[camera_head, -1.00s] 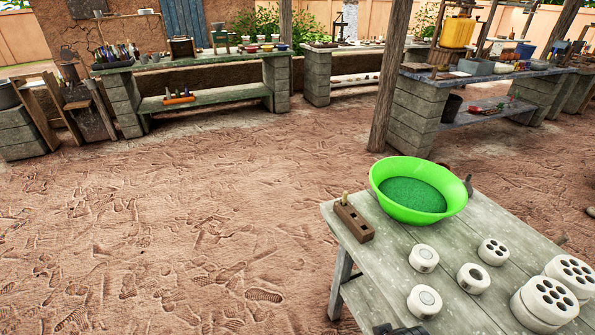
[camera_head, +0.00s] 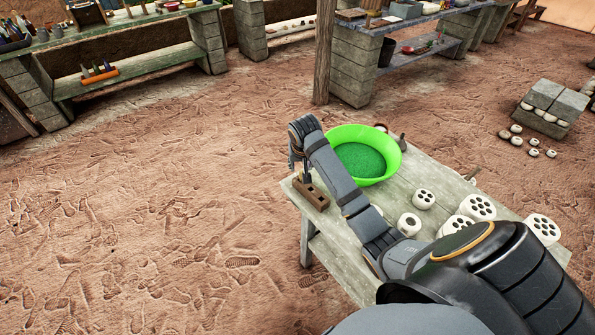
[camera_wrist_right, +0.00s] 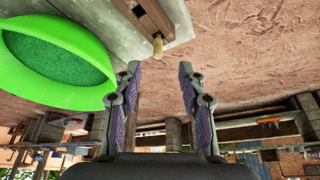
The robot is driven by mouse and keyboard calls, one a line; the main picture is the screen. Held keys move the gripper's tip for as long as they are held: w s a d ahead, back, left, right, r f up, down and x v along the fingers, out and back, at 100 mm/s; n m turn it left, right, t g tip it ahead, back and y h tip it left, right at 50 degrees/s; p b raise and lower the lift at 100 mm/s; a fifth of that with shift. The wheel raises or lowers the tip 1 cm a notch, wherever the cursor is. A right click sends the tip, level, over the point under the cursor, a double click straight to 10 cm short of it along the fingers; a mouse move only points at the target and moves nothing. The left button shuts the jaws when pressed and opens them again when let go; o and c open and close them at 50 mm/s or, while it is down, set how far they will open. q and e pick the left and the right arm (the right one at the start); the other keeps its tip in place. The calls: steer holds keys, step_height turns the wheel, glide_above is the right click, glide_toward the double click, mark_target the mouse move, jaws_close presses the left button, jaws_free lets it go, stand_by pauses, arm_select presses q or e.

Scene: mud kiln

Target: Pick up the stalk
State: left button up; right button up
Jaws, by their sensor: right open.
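The stalk (camera_wrist_right: 158,44) is a short, pale tan stick standing in a hole of a brown wooden block (camera_head: 311,193). The block sits at the left corner of the grey wooden table (camera_head: 348,268). The block also shows at the top of the right wrist view (camera_wrist_right: 148,14). My right gripper (camera_wrist_right: 160,68) is open and empty, its two fingers to either side of the line toward the stalk, which lies just beyond the fingertips. In the head view my right gripper (camera_head: 303,172) is over the block and mostly hides the stalk. My left gripper is not in view.
A bright green bowl (camera_head: 391,167) with green contents stands right beside my right gripper and forearm. Several white cylinders with holes (camera_head: 424,199) stand on the table's right part. The dirt floor (camera_head: 150,220) left of the table is clear.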

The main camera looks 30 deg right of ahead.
steer(key=r, duration=0.1)
glide_above(301, 171)
steer(key=s+a, duration=0.1)
steer(key=s, duration=0.1)
steer(key=f, duration=0.4)
steer(key=shift+w, duration=0.25)
steer(key=shift+x, duration=3.05)
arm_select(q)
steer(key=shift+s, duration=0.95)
arm_select(e)
steer(key=shift+s, duration=0.1)
steer(key=shift+r, duration=0.1)
steer(key=shift+c, duration=0.4)
steer(key=c, duration=0.7)
